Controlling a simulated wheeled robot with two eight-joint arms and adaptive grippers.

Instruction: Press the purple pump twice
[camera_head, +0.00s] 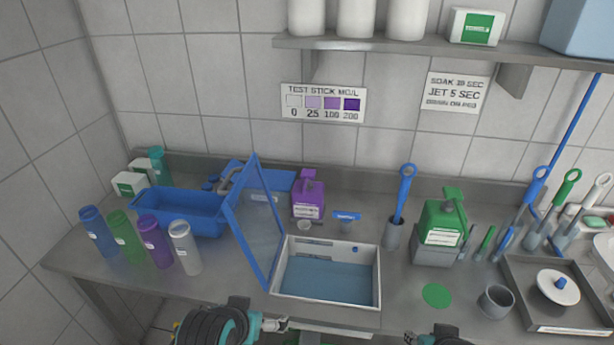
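The purple pump (308,198) is a purple jug-like container with a white label and a purple top. It stands upright at the back of the steel counter, behind the open white box. My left gripper (279,324) is at the bottom edge, in front of the counter and well apart from the purple pump. Its fingers are too small to tell open from shut. My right gripper (410,338) is at the bottom edge, right of centre, mostly cut off by the frame. Neither gripper touches the pump.
The white box (325,303) with its raised blue clear lid (254,225) stands in front of the pump. A blue basin (185,222) is left; a green jug (442,222) and tool holders are right. A shelf (420,46) overhangs.

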